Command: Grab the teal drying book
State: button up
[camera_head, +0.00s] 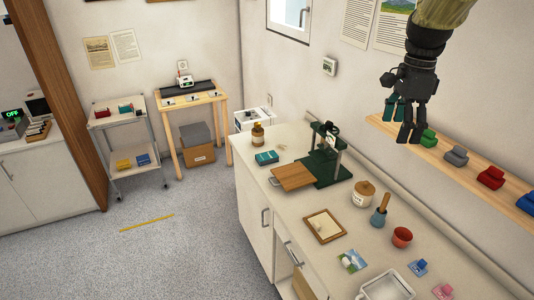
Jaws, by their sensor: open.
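A small teal block-like thing that looks like a book (266,157) lies on the far end of the white counter, with pale marks on its side. Another teal item (392,108) is on the wall shelf at the right, partly hidden behind my gripper; I cannot tell for sure what it is. My gripper (402,128) is open, empty and pointing down at the upper right. In the picture it overlaps the left part of the shelf, well apart from the teal thing on the counter.
The wall shelf (453,165) also bears green (428,137), grey (455,156) and red (490,177) items. On the counter (290,226) stand a green press (325,160), an amber bottle (257,134), a lidded jar (363,193) and a red cup (402,237).

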aim_at(270, 157)
jog(key=i, duration=1.2)
